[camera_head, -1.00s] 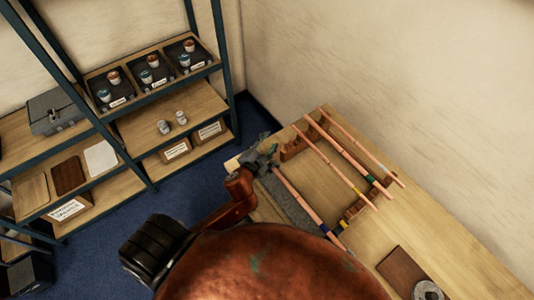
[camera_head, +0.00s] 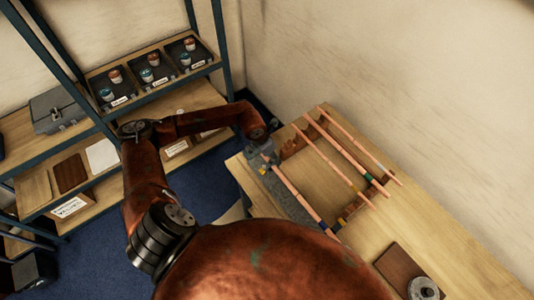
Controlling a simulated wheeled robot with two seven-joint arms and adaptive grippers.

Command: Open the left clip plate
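My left gripper (camera_head: 264,163) is at the far left end of the workbench, at the end of the nearest copper pipe (camera_head: 292,192), which has a dark blue band. The gripper is small and partly hidden by my wrist, so I cannot tell whether its fingers are open or shut. A reddish-brown notched rack (camera_head: 292,147) stands just right of it under the far pipe ends. A second rack (camera_head: 351,210) supports the near ends. I cannot make out the left clip plate clearly; the gripper may cover it. My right gripper is not in view.
Several more copper pipes (camera_head: 336,162) lie across the racks on the workbench (camera_head: 362,258). A grey mat (camera_head: 284,199) lies beside the nearest pipe. A brown board (camera_head: 400,270) and a grey ring (camera_head: 424,290) are at the lower right. Shelves with cups (camera_head: 150,76) stand at left.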

